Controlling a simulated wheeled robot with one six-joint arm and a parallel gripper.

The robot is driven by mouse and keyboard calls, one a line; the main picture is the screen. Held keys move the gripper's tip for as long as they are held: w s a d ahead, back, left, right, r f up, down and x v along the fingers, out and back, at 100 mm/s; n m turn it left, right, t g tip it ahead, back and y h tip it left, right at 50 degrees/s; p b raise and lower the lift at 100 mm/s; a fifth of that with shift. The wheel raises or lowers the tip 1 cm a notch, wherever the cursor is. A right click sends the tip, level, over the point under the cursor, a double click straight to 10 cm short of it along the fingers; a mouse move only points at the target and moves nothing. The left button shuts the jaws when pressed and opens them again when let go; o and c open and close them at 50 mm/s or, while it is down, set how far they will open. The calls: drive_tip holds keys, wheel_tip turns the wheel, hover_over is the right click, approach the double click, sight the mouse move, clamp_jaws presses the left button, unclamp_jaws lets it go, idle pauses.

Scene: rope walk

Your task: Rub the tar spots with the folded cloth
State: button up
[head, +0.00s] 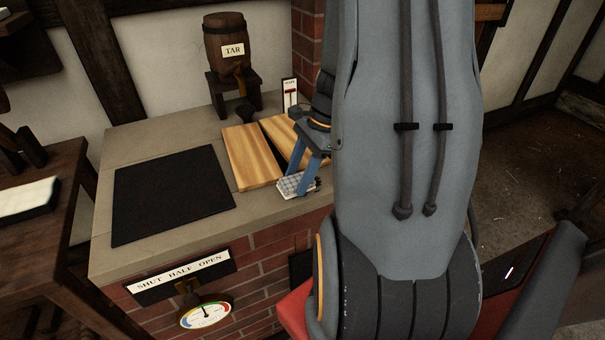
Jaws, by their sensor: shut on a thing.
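My gripper (305,178) is at the front edge of the stone counter, its blue fingers pointing down. It is shut on the folded cloth (290,186), which is pale with a checked pattern. The cloth is at the counter top in front of the wooden boards; I cannot tell whether it touches the surface. I cannot make out any tar spots; my arm hides part of the counter on the right.
A black plate (172,194) lies on the counter (138,137) at left. Two wooden boards (252,158) lie beside it. A barrel labelled TAR (227,42) stands on a stand behind. A dial (206,316) and lever plate (180,277) are on the brick front. A dark table (62,172) is left.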

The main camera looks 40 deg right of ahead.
sight(285, 185)
drive_tip(key=shift+w+a+p, duration=0.2)
drive_tip(key=shift+a+p, duration=0.15)
drive_tip(key=shift+a, duration=1)
drive_tip(key=shift+a+f, duration=0.1)
drive_tip(key=shift+a, duration=0.25)
drive_tip(key=shift+s+d+r+p, duration=0.15)
drive_tip(key=shift+d+p, duration=0.35)
drive_tip(key=shift+d, duration=0.55)
drive_tip(key=shift+s+d+p, duration=0.25)
drive_tip(key=shift+d+p, duration=0.2)
drive_tip(key=shift+d, duration=0.55)
drive_tip(key=shift+s+d+r+p, duration=0.15)
drive_tip(key=shift+d+p, duration=0.35)
drive_tip(key=shift+d, duration=0.55)
drive_tip(key=shift+c, duration=0.4)
drive_tip(key=shift+s+d+f+p, duration=0.1)
drive_tip(key=shift+s+d+p, duration=0.1)
drive_tip(key=shift+d, duration=0.5)
drive_tip(key=shift+s+d+f+p, duration=0.15)
drive_tip(key=shift+d+p, duration=0.1)
drive_tip(key=shift+d, duration=0.5)
drive_tip(key=shift+s+d+p, duration=0.2)
drive_tip(key=shift+d, duration=0.5)
wheel_tip(285, 185, up, 6)
drive_tip(key=p, duration=0.5)
